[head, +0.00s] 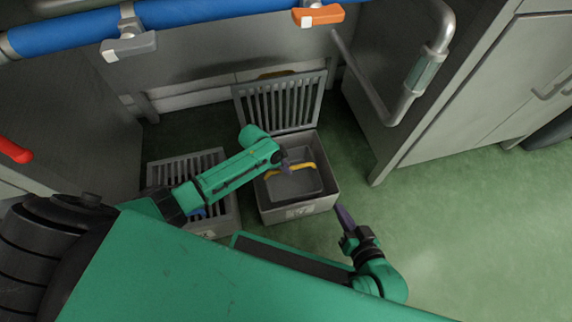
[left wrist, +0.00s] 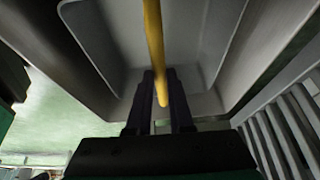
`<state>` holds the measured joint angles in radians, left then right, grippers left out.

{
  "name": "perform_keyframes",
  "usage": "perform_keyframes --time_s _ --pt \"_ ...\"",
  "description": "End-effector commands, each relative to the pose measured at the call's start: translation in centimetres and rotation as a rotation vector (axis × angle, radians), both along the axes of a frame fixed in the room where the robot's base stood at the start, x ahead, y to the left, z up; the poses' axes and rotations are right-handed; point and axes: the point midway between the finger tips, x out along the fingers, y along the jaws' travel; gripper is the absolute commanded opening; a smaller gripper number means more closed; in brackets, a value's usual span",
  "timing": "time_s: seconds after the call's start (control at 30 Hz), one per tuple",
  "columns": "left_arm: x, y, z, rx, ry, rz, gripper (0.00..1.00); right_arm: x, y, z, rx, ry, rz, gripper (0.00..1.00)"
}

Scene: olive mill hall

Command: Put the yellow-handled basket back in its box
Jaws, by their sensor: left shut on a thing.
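The yellow-handled basket (head: 292,186) is a grey tub within the outline of an open grey box (head: 300,211). I cannot tell whether it rests on the box's bottom. Its yellow handle (head: 304,166) spans the top. My left gripper (head: 286,166) is over the basket, shut on the handle. In the left wrist view the handle (left wrist: 153,35) runs between the fingers (left wrist: 160,92), with the basket's inside (left wrist: 205,45) beyond, looking empty. My right gripper (head: 345,216) is just right of the box's front corner, apart from it; its opening is unclear.
The box's slatted lid (head: 280,102) stands raised behind it. A second box with a slatted lid (head: 187,168) is to the left, partly behind my left arm. Blue pipe (head: 200,15) crosses above. A bent handrail (head: 400,105) and grey cabinet stand right. Green floor is clear at right.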

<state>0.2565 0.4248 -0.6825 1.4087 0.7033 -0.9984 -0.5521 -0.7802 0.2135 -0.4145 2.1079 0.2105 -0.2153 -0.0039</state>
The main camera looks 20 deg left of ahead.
Motion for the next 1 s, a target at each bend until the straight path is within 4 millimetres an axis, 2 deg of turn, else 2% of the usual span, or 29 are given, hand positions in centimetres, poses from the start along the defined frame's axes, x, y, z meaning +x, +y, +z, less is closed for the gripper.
perform_keyframes --time_s 0.1,0.37,0.4,0.47,0.67,0.7,0.8,1.0 --pt "0.08 -0.01 -1.05 -0.001 -0.002 0.0 0.0 0.0 0.0 -0.78 0.0 0.0 0.0 0.0" --pt "0.07 0.0 -1.08 0.0 -0.003 0.0 0.0 0.0 0.0 -0.71 0.0 0.0 0.0 0.0" --pt "0.07 0.0 -1.08 -0.001 -0.002 -0.001 0.35 0.0 0.0 -0.71 0.0 0.0 0.0 0.0" --pt "0.05 0.0 -1.09 -0.001 -0.002 -0.001 0.54 0.0 0.0 -0.71 0.0 0.0 0.0 0.0" --pt "0.03 0.01 -1.12 0.0 -0.002 -0.001 0.54 -0.01 0.0 -0.72 0.0 0.0 0.0 0.0" --pt "-0.15 0.07 -1.31 0.002 0.004 -0.001 0.58 0.0 0.0 -0.75 0.0 0.0 0.0 0.0" --pt "-0.13 0.07 -1.29 0.002 0.003 -0.001 0.94 -0.01 0.0 -0.74 0.0 0.0 0.0 0.0" --pt "-0.06 0.05 -1.21 0.0 0.001 0.0 0.94 0.0 0.0 -0.73 0.0 0.0 0.0 0.0"
